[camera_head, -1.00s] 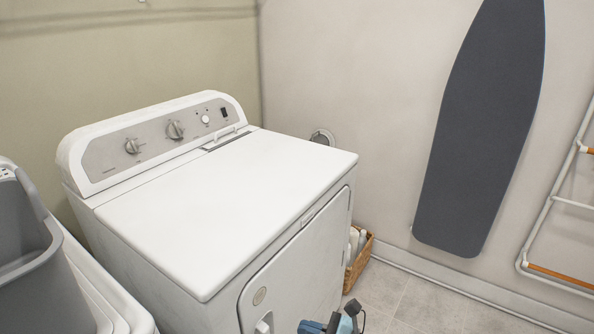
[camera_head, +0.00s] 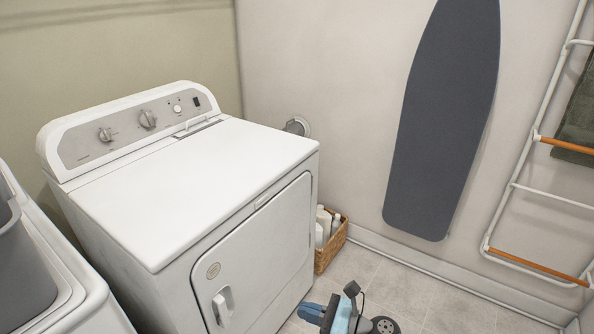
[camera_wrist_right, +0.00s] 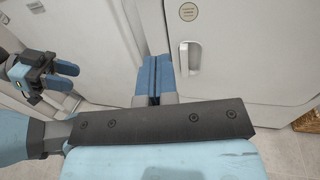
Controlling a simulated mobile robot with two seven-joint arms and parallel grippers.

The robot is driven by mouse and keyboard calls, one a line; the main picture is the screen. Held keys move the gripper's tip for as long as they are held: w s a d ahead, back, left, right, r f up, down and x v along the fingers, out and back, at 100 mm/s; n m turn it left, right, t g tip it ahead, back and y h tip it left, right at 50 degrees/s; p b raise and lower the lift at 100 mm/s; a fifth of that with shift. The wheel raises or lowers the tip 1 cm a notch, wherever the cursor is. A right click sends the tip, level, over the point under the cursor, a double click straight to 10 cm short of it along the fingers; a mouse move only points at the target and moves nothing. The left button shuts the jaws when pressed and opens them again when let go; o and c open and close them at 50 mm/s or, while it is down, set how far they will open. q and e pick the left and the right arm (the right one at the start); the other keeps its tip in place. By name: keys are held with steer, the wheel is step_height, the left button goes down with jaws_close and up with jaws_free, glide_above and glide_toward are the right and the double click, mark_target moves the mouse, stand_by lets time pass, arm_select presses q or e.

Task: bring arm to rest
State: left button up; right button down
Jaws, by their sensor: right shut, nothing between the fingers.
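My right gripper (camera_head: 312,312) shows at the bottom edge of the head view, in front of the dryer (camera_head: 185,190). In the right wrist view its two blue fingers (camera_wrist_right: 153,78) lie together, shut, with nothing between them. They are in front of the white dryer door. My left gripper (camera_wrist_right: 62,75) shows small at the left of the right wrist view, with blue fingers near the white machine fronts. Whether its fingers are parted is too small to tell. It is outside the head view.
A wicker basket with bottles (camera_head: 330,246) sits beside the dryer. An ironing board (camera_head: 440,120) and a drying rack (camera_head: 515,190) with a dark towel (camera_head: 578,115) are at the right wall. Floor tiles between are clear.

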arm_select(q)
step_height(320, 180, up, 15)
steer(key=a+p, duration=0.1)
steer(key=p, duration=1.7)
steer(key=shift+s+a+f, duration=0.15)
steer(key=shift+s+a, duration=0.05)
steer(key=shift+s, duration=0.25)
arm_select(e)
steer(key=s+d+r+n+t+h, duration=0.2)
steer(key=s+d+n+h, duration=0.4)
steer(key=n, duration=0.6)
steer(key=s+d+r+n+t+h, duration=0.2)
steer(key=s+d+r+n+h, duration=0.2)
steer(key=s+d+n+h, duration=0.3)
steer(key=s+d+n, duration=0.4)
steer(key=s+n, duration=0.2)
steer(key=shift+s+d+t+h, duration=0.15)
steer(key=shift+s+t+h, duration=0.1)
steer(key=shift+t+h, duration=0.05)
arm_select(q)
steer(key=shift+d, duration=0.1)
